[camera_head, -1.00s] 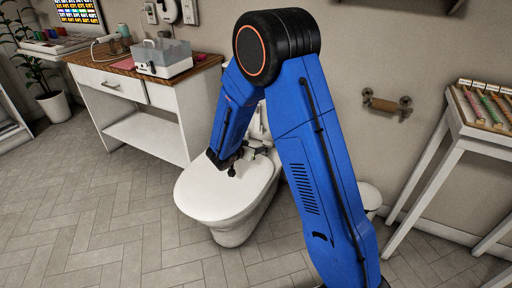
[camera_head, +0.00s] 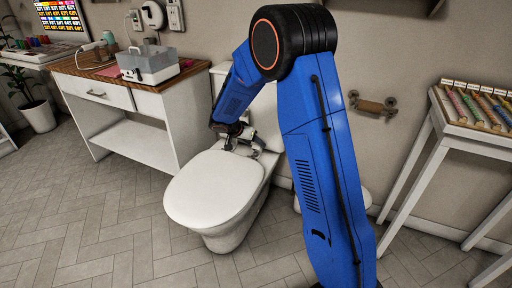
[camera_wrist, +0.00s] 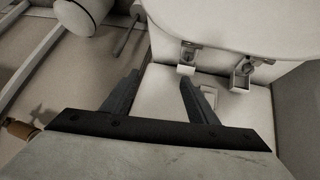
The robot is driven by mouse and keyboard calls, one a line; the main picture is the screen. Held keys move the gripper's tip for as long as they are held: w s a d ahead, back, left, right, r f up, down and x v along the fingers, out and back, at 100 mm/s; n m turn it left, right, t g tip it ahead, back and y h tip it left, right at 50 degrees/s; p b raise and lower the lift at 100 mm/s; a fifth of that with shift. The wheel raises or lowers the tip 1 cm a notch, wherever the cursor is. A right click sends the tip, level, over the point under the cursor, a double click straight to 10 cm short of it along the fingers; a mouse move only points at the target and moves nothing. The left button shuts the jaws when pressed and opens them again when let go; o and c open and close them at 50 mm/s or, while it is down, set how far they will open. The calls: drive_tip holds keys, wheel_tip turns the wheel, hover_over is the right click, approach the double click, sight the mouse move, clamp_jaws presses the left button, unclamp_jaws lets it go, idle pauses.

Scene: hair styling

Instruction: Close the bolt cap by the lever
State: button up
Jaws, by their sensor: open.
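The white toilet (camera_head: 212,188) stands by the wall with its lid down. In the wrist view two hinge mounts lie along the rear edge of the seat (camera_wrist: 240,22). The left hinge mount (camera_wrist: 187,54) has a small pale tab hanging below it. The right mount (camera_wrist: 242,74) has a box-like cap that looks open. I cannot clearly tell which part is the lever. My gripper (camera_wrist: 160,82) is open and empty, below and left of the mounts, over the toilet's rear. In the head view my gripper (camera_head: 238,139) is by the tank, partly hidden by my arm.
A white cabinet (camera_head: 130,125) with a grey-lidded box (camera_head: 148,64) stands left of the toilet. A paper holder (camera_head: 372,103) is on the wall, and a white rack table (camera_head: 470,130) stands at right. The tiled floor in front is clear.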

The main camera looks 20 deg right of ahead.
drive_tip(key=w+r+y, duration=0.4)
drive_tip(key=w+r, duration=0.1)
approach(257, 146)
drive_tip(key=shift+n, duration=0.4)
drive_tip(key=x, duration=1)
drive_tip(key=shift+w, duration=0.25)
drive_tip(key=c, duration=1.1)
